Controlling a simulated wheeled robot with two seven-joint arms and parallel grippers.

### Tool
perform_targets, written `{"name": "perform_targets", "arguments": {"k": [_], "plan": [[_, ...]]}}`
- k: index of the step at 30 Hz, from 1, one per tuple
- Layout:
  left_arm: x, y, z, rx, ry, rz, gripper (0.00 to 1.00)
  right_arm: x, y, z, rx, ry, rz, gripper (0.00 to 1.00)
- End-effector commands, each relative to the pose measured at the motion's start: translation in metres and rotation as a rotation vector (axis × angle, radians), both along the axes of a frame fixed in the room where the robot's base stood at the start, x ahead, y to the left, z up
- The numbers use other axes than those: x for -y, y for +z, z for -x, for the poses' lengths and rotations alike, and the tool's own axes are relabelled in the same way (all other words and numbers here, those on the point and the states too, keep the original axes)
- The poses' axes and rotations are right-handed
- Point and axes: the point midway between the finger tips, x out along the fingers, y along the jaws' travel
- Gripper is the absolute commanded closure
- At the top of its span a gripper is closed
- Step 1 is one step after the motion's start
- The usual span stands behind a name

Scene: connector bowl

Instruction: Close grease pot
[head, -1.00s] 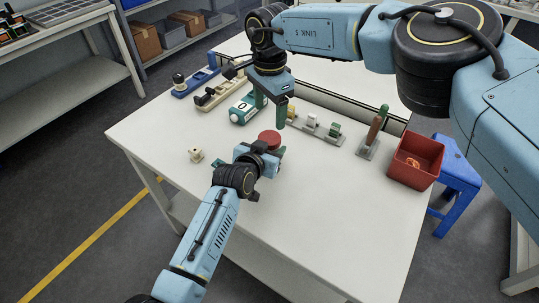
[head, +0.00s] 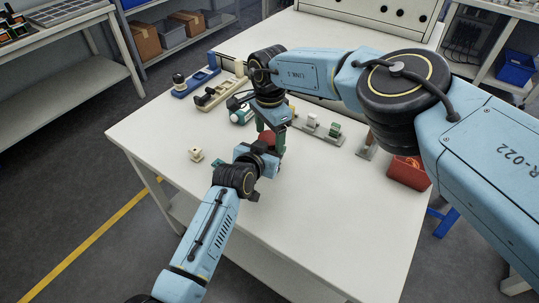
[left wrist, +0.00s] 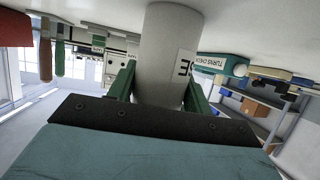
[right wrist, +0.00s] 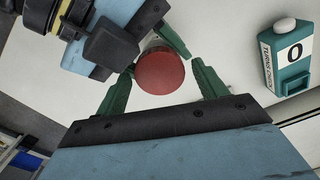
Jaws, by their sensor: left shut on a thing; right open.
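The grease pot is a grey cylinder (left wrist: 165,50) with a label, and it fills the middle of the left wrist view. My left gripper (left wrist: 161,75) is shut on its sides with green fingers. The pot's round red lid (right wrist: 160,71) shows from above in the right wrist view; how tightly it sits cannot be told. My right gripper (right wrist: 163,64) is open above the lid, with one finger on each side and visible gaps.
A teal turns-check counter (right wrist: 288,58) reading 0 stands close by. Holders with small parts (head: 320,127) line the back of the table. A red bin (head: 408,173) is at the right, and a small cream part (head: 196,154) lies at the left. The front table is clear.

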Motion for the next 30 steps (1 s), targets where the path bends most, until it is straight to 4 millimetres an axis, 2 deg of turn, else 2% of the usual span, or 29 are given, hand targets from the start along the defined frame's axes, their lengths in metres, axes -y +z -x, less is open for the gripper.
{"name": "perform_targets", "arguments": {"k": [5,6,16,20,27,30], "plan": [[0.0000,-0.0009,0.0004,-0.002,0.000,-0.001,1.00,-0.0002,0.0000,0.0001,0.000,0.000,0.000,0.29],[0.0000,-0.0009,0.0004,-0.002,0.000,-0.001,1.00,-0.0002,0.0000,0.0001,0.000,0.000,0.000,0.32],[-0.0001,-0.0008,0.0004,-0.001,0.000,-0.002,1.00,-0.0002,0.0003,0.0001,0.000,0.000,0.000,0.75],[-0.0001,-0.0008,0.0004,-0.001,0.000,-0.002,1.00,-0.0002,0.0003,0.0000,-0.001,-0.024,-0.001,0.75],[-0.0001,-0.0008,0.0004,-0.001,0.000,-0.002,1.00,-0.0001,0.0004,0.0000,-0.001,-0.244,-0.001,0.75],[-0.0001,-0.0008,0.0004,-0.001,0.000,-0.002,1.00,-0.0002,0.0005,-0.0001,0.000,-0.274,-0.002,0.75]]}}
